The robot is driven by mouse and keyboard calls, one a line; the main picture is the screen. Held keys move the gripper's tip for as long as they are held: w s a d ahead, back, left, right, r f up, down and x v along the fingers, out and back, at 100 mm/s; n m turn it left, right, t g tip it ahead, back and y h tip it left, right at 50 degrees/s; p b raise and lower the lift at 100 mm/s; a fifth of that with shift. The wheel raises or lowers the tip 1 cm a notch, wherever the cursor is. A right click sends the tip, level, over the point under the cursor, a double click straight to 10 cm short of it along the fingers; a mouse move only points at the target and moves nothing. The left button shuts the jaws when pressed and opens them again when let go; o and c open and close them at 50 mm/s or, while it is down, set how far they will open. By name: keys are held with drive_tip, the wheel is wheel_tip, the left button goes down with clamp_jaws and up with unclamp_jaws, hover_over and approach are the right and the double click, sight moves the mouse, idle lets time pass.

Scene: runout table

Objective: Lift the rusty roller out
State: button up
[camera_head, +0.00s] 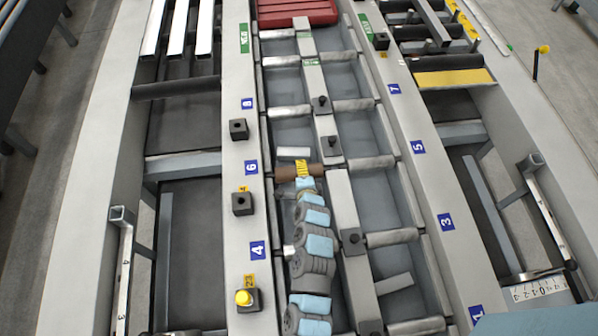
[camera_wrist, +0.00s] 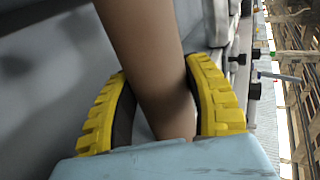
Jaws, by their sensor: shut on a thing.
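The rusty roller (camera_head: 285,174) is a brown cylinder lying crosswise in the left lane of the runout table. In the wrist view the roller (camera_wrist: 145,50) runs between the two yellow ribbed fingers. My gripper (camera_head: 303,169) is shut on it, with the yellow fingers around its middle. It also shows in the wrist view (camera_wrist: 160,75). My grey and light blue arm comes up from the bottom of the head view. The fingers and arm hide part of the roller and the lane below it. I cannot tell whether its ends touch their seats.
Grey rollers (camera_head: 292,111) lie beyond in the same lane, and more (camera_head: 392,237) in the right lane. A centre beam (camera_head: 345,215) with black knobs runs close right of my arm. A red tray (camera_head: 297,13) is at the far end. A yellow button (camera_head: 244,298) sits on the left rail.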

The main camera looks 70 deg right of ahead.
drive_tip(key=shift+r, duration=0.6)
wheel_tip(320, 180, up, 2)
drive_tip(key=shift+r+p, duration=0.25)
drive_tip(key=shift+p, duration=0.15)
drive_tip(key=s+d+r+p+v, duration=0.1)
drive_tip(key=d+r+p+v, duration=0.1)
drive_tip(key=v, duration=1.5)
wheel_tip(320, 180, up, 8)
drive_tip(key=p, duration=0.8)
drive_tip(key=shift+r+p, duration=0.2)
drive_tip(key=shift+p, duration=0.15)
